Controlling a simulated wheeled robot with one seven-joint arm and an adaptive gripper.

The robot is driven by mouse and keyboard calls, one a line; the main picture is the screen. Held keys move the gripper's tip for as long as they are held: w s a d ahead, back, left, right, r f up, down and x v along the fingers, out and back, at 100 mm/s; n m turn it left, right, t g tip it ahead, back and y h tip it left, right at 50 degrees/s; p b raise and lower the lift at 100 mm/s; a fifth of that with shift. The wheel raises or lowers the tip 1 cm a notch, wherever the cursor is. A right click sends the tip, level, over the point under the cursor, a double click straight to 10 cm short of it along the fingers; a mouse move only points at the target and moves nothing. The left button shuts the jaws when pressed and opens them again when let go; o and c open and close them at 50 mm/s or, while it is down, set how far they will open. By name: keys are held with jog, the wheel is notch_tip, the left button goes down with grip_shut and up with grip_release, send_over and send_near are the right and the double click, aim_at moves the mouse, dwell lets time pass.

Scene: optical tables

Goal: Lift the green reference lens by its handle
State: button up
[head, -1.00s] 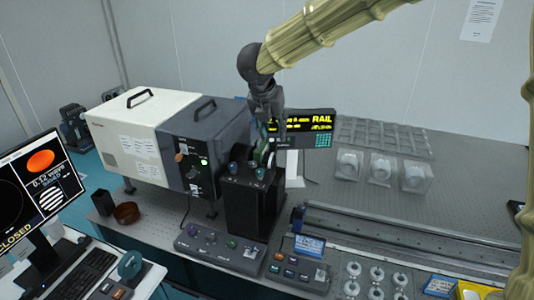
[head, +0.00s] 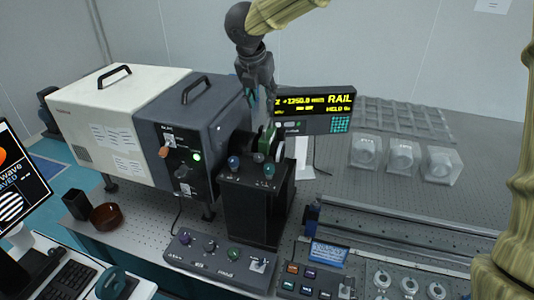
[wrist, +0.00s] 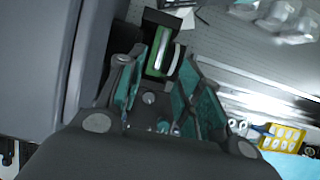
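The green reference lens (head: 268,143) stands upright on top of the black stand (head: 250,207), beside the grey instrument box. In the wrist view the green lens (wrist: 154,64) shows beyond my fingers, near the gap between their tips, next to a pale curved rim. I cannot make out its handle clearly. My gripper (head: 252,97) hangs above and slightly left of the lens in the head view. In the wrist view my gripper (wrist: 166,62) has its teal-padded fingers spread apart with nothing gripped between them.
The white and grey instrument box (head: 180,125) stands close on the left. A lit RAIL display (head: 313,106) is just behind right. A control box (head: 220,254) sits in front. A long rail (head: 400,233) runs right. Clear cases (head: 403,157) stand at the back right.

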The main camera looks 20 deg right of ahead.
aim_at(268, 123)
jog(key=x, duration=0.3)
jog(key=shift+w+d, duration=0.15)
jog(key=shift+w, duration=0.1)
jog(key=p+x, duration=0.1)
jog(key=x, duration=0.3)
jog(key=shift+w, duration=0.1)
jog(key=shift+d+f+p, duration=0.15)
jog(key=shift+f+p, duration=0.45)
jog(key=shift+p, duration=0.1)
jog(key=p+x, duration=0.1)
jog(key=x, duration=0.3)
jog(key=shift+s, duration=0.2)
grip_shut()
